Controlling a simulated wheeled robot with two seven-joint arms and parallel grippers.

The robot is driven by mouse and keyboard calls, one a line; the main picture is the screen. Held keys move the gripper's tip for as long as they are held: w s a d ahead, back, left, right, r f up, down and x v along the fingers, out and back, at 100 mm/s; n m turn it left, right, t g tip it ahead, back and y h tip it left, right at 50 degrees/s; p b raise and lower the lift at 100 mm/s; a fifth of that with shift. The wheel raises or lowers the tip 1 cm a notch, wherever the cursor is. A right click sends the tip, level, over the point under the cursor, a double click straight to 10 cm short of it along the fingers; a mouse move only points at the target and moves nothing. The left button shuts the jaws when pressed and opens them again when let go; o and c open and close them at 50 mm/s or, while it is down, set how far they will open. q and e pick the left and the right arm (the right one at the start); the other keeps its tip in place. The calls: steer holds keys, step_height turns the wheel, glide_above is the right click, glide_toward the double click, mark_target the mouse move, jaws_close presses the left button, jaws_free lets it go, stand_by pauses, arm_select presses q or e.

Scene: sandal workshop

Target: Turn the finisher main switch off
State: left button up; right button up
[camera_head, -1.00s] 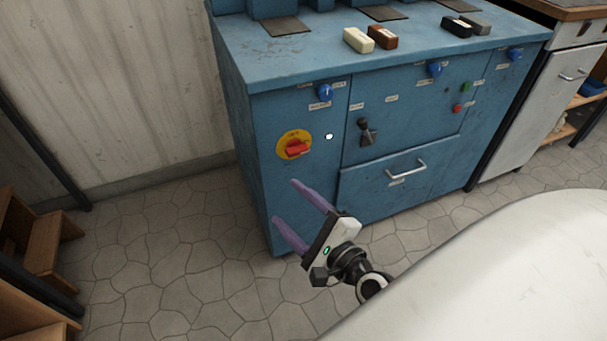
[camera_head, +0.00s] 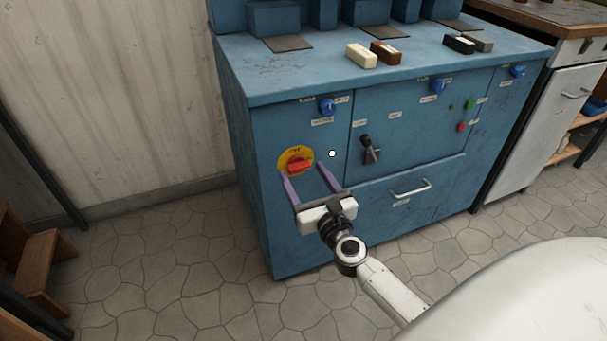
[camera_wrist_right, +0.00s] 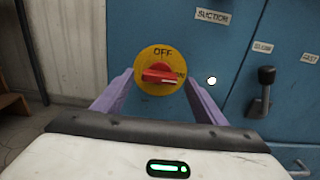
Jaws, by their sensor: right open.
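The finisher main switch is a red rotary handle (camera_head: 298,166) on a round yellow plate (camera_head: 286,155), low on the left of the blue finisher's front. In the right wrist view the handle (camera_wrist_right: 158,74) lies nearly level, with its marked end toward the right, and "OFF" is printed at the top of the plate (camera_wrist_right: 162,53). My right gripper (camera_head: 301,170) is open, its purple fingers pointing at the switch. In the wrist view the fingers (camera_wrist_right: 158,82) stand left and right of the plate. Contact with the handle is not visible. My left gripper is out of view.
The blue finisher (camera_head: 300,228) also carries blue knobs (camera_head: 327,105), a black lever (camera_head: 370,150), green and red buttons and a drawer handle (camera_head: 409,188). Blocks lie on its top. A white button (camera_head: 332,153) sits right of the switch.

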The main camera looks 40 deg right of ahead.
steer(key=shift+w, duration=0.4)
steer(key=c, duration=1)
steer(key=shift+c, duration=0.2)
